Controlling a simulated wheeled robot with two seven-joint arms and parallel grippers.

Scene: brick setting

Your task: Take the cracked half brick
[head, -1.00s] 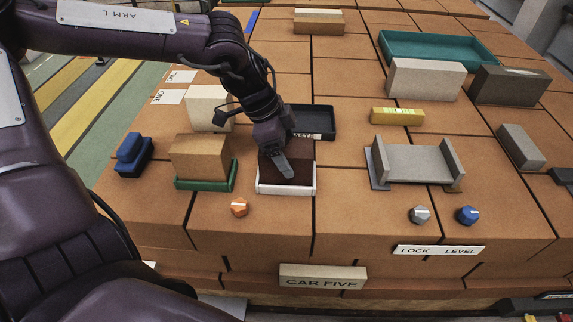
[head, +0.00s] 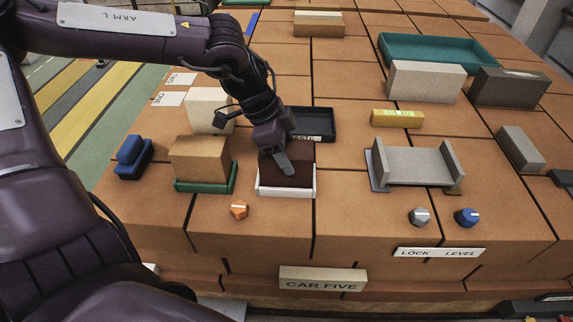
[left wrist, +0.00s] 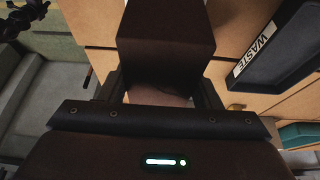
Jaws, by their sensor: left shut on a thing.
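A dark brown brick (head: 300,174) sits at the white-rimmed tray (head: 287,192) near the front middle of the brick-topped surface. My left gripper (head: 283,160) comes down over it from behind and is shut on it. In the left wrist view the dark brick (left wrist: 166,45) lies between the two fingers of the left gripper (left wrist: 160,90). A paler, rough-looking patch shows under the brick's near edge there; I cannot tell whether it is a crack or broken face. My right gripper is not in view.
The black WASTE tray (head: 314,122) stands just behind the brick. A tan brick (head: 199,158) in a green tray (head: 206,188) is close on the left. A grey channel-shaped holder (head: 415,165) stands to the right. An orange knob (head: 239,210) is in front.

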